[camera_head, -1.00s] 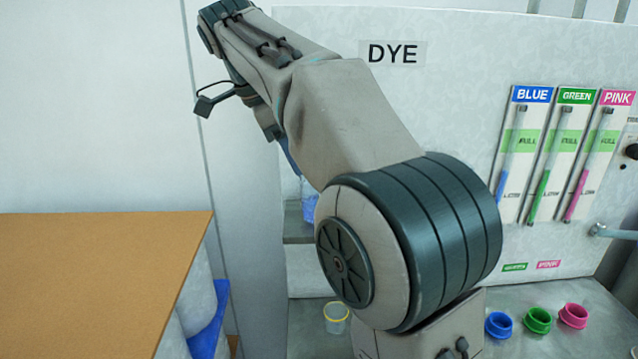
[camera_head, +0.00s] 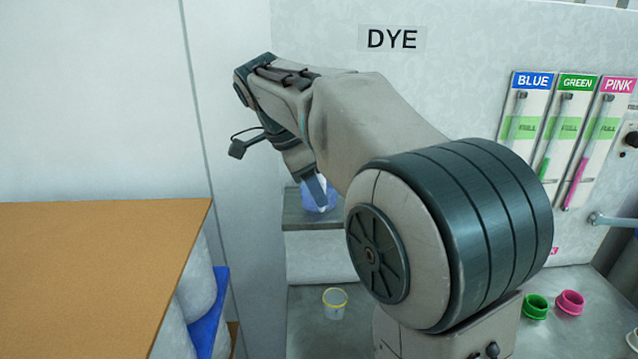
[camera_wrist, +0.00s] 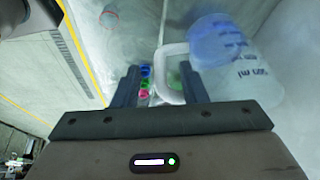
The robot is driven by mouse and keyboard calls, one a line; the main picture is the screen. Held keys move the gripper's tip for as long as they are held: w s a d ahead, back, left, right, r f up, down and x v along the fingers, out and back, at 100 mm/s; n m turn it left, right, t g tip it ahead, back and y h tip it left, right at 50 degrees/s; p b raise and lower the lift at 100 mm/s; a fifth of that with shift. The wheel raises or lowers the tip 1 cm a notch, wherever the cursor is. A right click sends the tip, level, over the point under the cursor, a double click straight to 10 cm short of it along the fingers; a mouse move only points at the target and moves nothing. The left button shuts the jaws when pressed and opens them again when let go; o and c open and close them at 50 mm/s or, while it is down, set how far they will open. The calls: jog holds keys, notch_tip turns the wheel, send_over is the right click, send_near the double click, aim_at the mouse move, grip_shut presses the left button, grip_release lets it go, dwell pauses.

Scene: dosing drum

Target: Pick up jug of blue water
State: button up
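The jug of blue water (camera_head: 328,203) stands on a small ledge under the DYE sign, partly hidden behind my gripper (camera_head: 315,190) in the head view. In the wrist view the translucent jug (camera_wrist: 255,82) fills the upper right, with blue water, printed volume marks and a pale loop handle (camera_wrist: 171,73). My gripper (camera_wrist: 160,80) is open in the wrist view. The handle shows between its two fingers, near the right one. I cannot tell whether a finger touches it.
A yellow-rimmed cup (camera_head: 335,303) stands below the ledge. Blue, green and pink dye gauges (camera_head: 562,130) hang on the panel. A brown board (camera_head: 90,270) fills the lower left.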

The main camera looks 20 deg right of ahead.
jog(key=shift+x, duration=1.35)
grip_shut()
jog(key=shift+r, duration=0.2)
